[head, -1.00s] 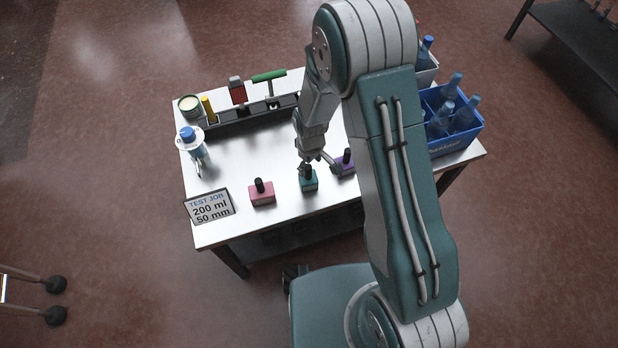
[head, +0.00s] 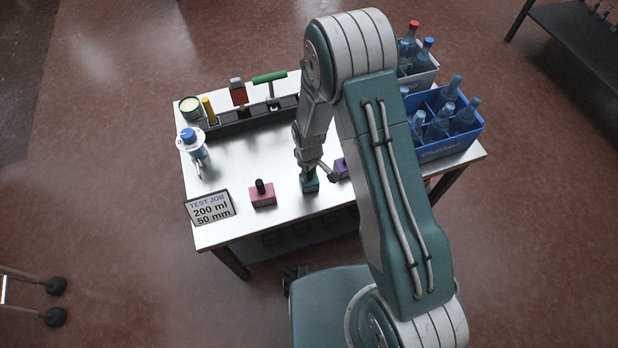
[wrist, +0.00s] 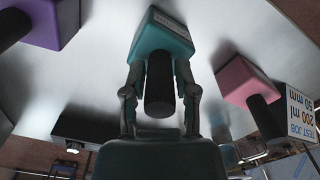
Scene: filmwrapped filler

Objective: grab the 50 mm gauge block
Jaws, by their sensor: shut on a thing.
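Three gauge blocks with black knobs stand along the front of the white table. The pink one (head: 262,198) is at left, the teal one (head: 310,186) in the middle, and the purple one (head: 342,168) at right, partly hidden by my arm. My gripper (head: 308,174) is down at the teal block. In the wrist view, its two fingers (wrist: 160,76) are shut on the teal block (wrist: 160,35), one on each side of its black knob. A label on the teal block is too small to read. The block appears to rest on the table.
A sign (head: 210,208) reads "TEST JOB 200 ml 50 mm". A blue-capped dispenser (head: 193,148) stands at left. A dark rack (head: 240,120) holds tools at the back. A blue crate (head: 450,148) of bottles stands at right. The table's middle left is clear.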

